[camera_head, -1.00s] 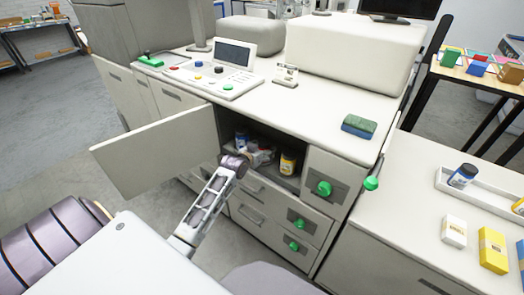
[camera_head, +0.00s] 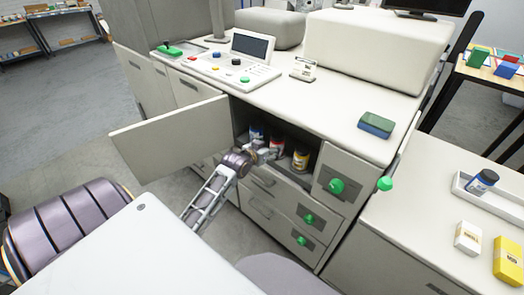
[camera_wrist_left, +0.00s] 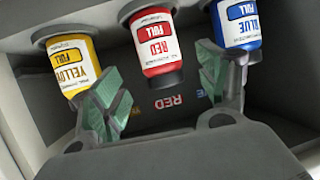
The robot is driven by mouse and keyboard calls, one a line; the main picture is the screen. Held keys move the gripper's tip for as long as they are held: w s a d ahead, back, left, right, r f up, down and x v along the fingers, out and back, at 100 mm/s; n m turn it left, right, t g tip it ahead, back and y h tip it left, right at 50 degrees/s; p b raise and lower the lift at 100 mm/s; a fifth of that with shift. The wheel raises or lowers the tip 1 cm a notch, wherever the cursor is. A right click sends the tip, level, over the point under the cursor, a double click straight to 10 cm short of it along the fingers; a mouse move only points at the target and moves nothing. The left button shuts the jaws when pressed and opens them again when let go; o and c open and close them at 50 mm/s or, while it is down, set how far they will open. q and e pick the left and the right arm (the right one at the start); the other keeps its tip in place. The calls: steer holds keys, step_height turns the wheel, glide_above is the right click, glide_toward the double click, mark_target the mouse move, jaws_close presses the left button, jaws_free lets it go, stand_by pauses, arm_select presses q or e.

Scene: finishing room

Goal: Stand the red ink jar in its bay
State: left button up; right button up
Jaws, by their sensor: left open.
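The red ink jar (camera_head: 277,146) stands in the open cupboard, between the blue jar (camera_head: 256,133) and the yellow jar (camera_head: 300,160). In the left wrist view, which is upside down, the red jar (camera_wrist_left: 152,40) shows its label and dark cap. A RED floor mark (camera_wrist_left: 168,104) shows near it. My left gripper (camera_wrist_left: 160,90) is open, its green-padded fingers on either side of the view below the red jar, with no visible contact. In the head view the left gripper (camera_head: 264,154) is at the cupboard opening, in front of the jars. My right gripper is not in view.
The cupboard door (camera_head: 175,138) stands open to the left of my arm. Drawers with green knobs (camera_head: 308,219) are below and right. A green-blue sponge (camera_head: 376,124) lies on the counter.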

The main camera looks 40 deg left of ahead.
arm_select(q)
steer(key=shift+v, duration=2.75)
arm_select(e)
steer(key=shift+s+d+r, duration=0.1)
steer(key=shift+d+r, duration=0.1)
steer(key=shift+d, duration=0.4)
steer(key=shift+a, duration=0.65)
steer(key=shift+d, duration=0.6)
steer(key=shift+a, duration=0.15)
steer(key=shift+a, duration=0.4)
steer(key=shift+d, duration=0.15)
